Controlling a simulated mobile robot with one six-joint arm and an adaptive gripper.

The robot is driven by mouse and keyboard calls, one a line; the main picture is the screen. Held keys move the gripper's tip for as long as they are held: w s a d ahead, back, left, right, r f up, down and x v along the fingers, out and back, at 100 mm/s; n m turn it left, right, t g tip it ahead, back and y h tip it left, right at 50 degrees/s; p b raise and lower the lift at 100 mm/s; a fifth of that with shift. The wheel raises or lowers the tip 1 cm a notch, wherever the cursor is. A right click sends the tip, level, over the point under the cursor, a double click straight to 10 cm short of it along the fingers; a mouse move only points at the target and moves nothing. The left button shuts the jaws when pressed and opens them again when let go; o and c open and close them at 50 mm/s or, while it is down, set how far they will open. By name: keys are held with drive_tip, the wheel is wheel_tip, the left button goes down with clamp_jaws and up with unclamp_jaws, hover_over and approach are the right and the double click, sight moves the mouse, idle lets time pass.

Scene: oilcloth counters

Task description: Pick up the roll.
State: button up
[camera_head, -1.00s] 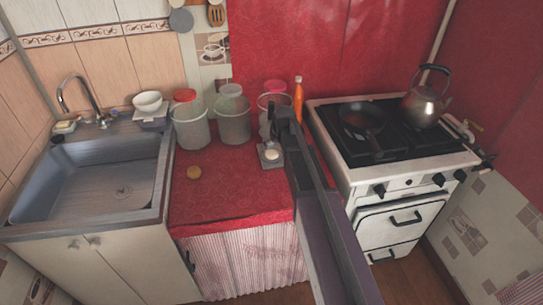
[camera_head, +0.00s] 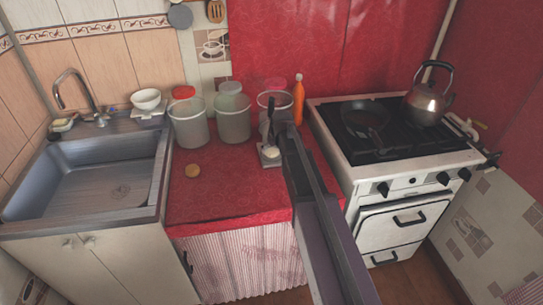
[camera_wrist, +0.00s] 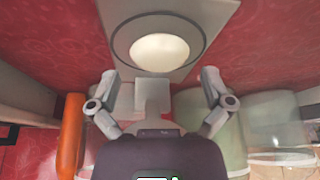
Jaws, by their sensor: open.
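My arm partly hides the gripper in the head view.
Translucent canisters (camera_head: 189,128) and an orange bottle (camera_head: 298,100) stand behind the counter's open area. The sink (camera_head: 95,185) is at left, the stove (camera_head: 400,155) with pan and kettle (camera_head: 428,102) at right.

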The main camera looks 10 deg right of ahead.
drive_tip(key=shift+w+f+b, duration=0.25)
drive_tip(key=shift+f+b, duration=0.1)
drive_tip(key=shift+f, duration=0.25)
drive_tip(key=c, duration=1)
drive_tip(key=shift+r, duration=0.15)
wheel_tip(320, 180, up, 3)
drive_tip(key=p, duration=0.3)
drive_tip(key=shift+r, duration=0.1)
drive_tip(key=shift+s+r+p, duration=0.25)
drive_tip(key=shift+s+p, duration=0.05)
drive_tip(key=shift+p, duration=0.2)
drive_tip(key=s, duration=1)
drive_tip(key=s+r+p, duration=0.1)
drive_tip(key=s, duration=0.4)
drive_tip(key=shift+s+a, duration=0.2)
drive_tip(key=shift+s, duration=0.05)
